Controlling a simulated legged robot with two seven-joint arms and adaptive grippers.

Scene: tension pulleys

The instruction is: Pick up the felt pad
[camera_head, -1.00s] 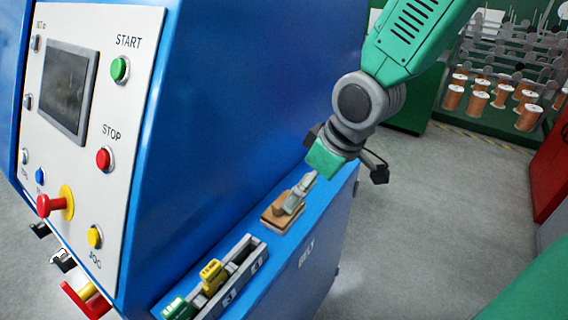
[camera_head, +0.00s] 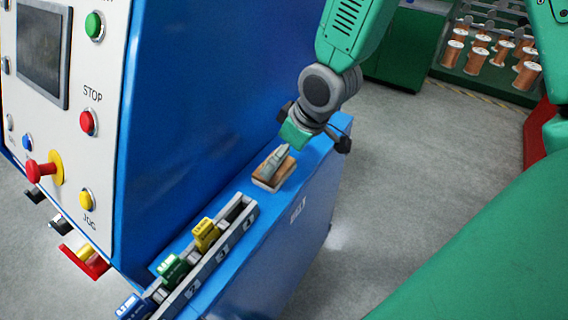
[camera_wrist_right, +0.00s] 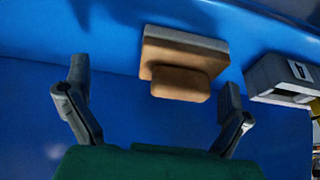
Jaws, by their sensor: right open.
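The felt pad (camera_head: 269,184) is a small brown block on the blue ledge of the machine, partly covered by my gripper fingers in the head view. In the right wrist view the felt pad (camera_wrist_right: 186,56) shows as a wide tan block with a pale grey layer along its far side and a smaller brown grip block on it. My right gripper (camera_head: 276,162) is over the pad, coming from above. In the right wrist view my right gripper (camera_wrist_right: 154,80) is open, one finger to either side of the grip block, apart from it. My left gripper is not in view.
A grey slotted holder (camera_head: 236,222) with yellow (camera_head: 206,234), green (camera_head: 172,268) and blue (camera_head: 134,306) labelled pieces stands beside the pad on the ledge. The blue machine wall (camera_head: 205,90) rises to the left, with a button panel (camera_head: 75,120). Copper spools (camera_head: 480,50) stand far back.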

